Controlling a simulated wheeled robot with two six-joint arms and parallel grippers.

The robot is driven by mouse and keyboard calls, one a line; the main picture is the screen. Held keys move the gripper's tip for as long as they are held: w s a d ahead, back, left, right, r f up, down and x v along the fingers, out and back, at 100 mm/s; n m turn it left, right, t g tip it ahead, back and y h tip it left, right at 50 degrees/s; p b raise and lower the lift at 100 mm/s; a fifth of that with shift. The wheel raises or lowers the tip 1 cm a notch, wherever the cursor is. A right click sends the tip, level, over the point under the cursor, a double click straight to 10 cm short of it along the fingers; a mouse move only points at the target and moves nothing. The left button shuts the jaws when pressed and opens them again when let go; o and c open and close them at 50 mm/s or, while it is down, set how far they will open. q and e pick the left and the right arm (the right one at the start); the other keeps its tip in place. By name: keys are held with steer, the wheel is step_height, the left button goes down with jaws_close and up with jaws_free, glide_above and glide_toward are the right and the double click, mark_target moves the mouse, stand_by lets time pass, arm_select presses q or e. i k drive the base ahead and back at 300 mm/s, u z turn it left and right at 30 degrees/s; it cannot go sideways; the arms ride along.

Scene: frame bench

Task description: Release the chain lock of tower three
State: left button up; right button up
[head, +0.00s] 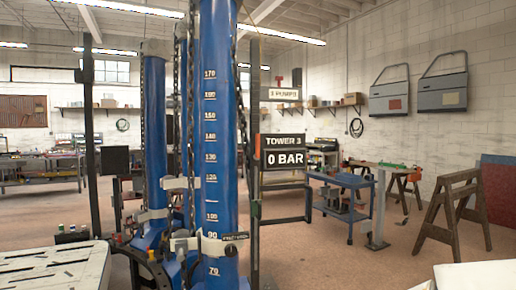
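A blue tower (216,130) with a white number scale from 70 up to 170 stands upright in the middle foreground. A dark chain (242,95) hangs along its right side. A sign (285,150) beside it reads TOWER 3 and 0 BAR. A pale collar (212,246) wraps the tower low down, near the 90 mark. A small black labelled fitting (235,237) sits on the collar's right side; its text is too small to read, and I cannot tell whether it is the chain lock. Neither of my grippers shows.
A pale slotted surface (50,272) fills the lower left. A blue cart (340,195) and a wooden trestle (455,210) stand at right. Open floor (330,262) lies right of tower three.

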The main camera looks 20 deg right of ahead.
mark_target(256, 156)
steer(key=z, duration=0.5)
steer(key=k, duration=0.6)
steer(key=z, duration=0.8)
steer(key=i, duration=1.4)
steer(key=u, duration=1.1)
steer(key=i, duration=0.35)
steer(key=u, duration=0.4)
